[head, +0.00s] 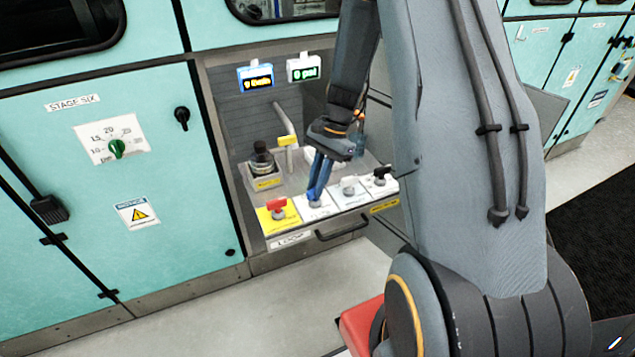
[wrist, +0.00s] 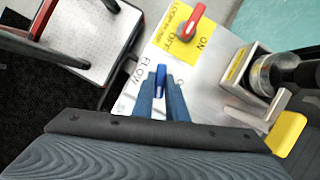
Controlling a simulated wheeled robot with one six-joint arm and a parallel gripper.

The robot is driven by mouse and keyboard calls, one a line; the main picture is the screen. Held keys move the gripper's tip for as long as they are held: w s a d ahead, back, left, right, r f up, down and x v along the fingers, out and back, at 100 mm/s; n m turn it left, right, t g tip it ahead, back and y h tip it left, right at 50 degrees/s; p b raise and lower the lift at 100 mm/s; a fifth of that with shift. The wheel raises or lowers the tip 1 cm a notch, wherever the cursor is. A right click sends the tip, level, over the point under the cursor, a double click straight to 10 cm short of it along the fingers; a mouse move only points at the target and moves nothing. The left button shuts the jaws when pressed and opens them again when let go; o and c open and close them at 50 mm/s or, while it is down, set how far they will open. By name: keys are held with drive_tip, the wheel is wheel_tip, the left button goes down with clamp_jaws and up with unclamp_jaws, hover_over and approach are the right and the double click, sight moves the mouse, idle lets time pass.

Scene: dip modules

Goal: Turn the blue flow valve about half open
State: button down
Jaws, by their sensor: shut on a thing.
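The blue flow valve handle (wrist: 161,78) sits on a white panel plate marked FLOW in the wrist view. My gripper (wrist: 161,88) is shut on this handle, one finger on each side. In the head view my gripper (head: 317,188) reaches down to the second plate from the left on the panel, and its blue-grey fingers largely hide the valve there. In the wrist view the handle lies roughly in line with the fingers. Its exact opening cannot be told.
A red-handled valve (head: 277,206) on a yellow ON/OFF plate is just left of my gripper. A white knob (head: 348,184) and a black-handled knob (head: 380,176) are to the right. A dark round-topped device (head: 262,163) and a yellow-topped lever (head: 288,141) stand behind. Two small displays (head: 255,79) hang above.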

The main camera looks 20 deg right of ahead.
drive_tip(key=n+g, duration=0.1)
drive_tip(key=n, duration=0.1)
drive_tip(key=n+h, duration=0.1)
drive_tip(key=n, duration=0.2)
drive_tip(key=shift+w+a+n+g+p, duration=0.1)
drive_tip(key=shift+w+n+g+p, duration=0.1)
drive_tip(key=shift+n+g+p, duration=0.15)
idle(0.4)
drive_tip(key=c, duration=1.8)
unclamp_jaws()
drive_tip(key=shift+o, duration=0.2)
drive_tip(key=shift+r, duration=0.1)
drive_tip(key=b+v, duration=0.1)
drive_tip(key=v, duration=0.6)
drive_tip(key=shift+r, duration=0.35)
drive_tip(key=shift+w, duration=0.1)
